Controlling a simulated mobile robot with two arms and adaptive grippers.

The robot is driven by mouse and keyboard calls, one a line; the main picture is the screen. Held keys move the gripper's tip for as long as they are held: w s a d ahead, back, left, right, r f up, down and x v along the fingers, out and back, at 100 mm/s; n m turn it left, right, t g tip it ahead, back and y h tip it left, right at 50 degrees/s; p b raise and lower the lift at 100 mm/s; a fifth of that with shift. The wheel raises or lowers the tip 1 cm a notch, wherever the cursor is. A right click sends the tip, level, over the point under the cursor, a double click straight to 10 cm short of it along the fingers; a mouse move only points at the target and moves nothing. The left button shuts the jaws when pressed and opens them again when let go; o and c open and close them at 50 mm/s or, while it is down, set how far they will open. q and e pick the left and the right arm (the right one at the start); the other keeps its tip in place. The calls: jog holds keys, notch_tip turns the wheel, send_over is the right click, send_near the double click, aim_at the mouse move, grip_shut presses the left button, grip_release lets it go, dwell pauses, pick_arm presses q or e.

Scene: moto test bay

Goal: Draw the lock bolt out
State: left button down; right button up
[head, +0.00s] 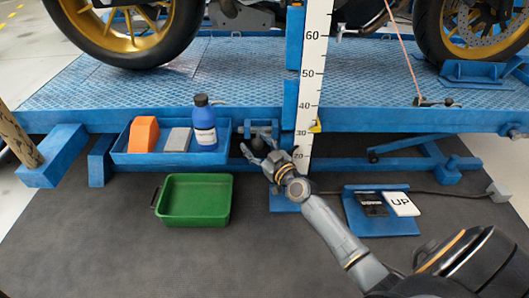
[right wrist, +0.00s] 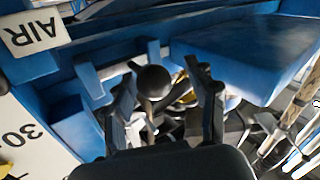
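The lock bolt's dark round knob (right wrist: 153,82) shows in the right wrist view, in front of blue lift framework. My right gripper (right wrist: 168,92) is open, with one finger on each side of the knob and a visible gap to the right finger. In the head view my right gripper (head: 258,147) is at the blue bracket (head: 262,128) under the platform edge, left of the height scale. The bolt's shaft is mostly hidden there. My left gripper is not in view.
A blue tray (head: 165,158) holds an orange block (head: 144,134), a grey block (head: 178,140) and a blue bottle (head: 204,122). A green bin (head: 194,200) stands on the floor below. An UP/DOWN pedal unit (head: 385,222) lies right. The motorcycle stands on the blue platform (head: 230,75).

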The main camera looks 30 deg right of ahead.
jog(key=s, duration=1.1)
jog(key=shift+s+d, duration=0.2)
jog(key=shift+d, duration=0.1)
jog(key=shift+f, duration=0.1)
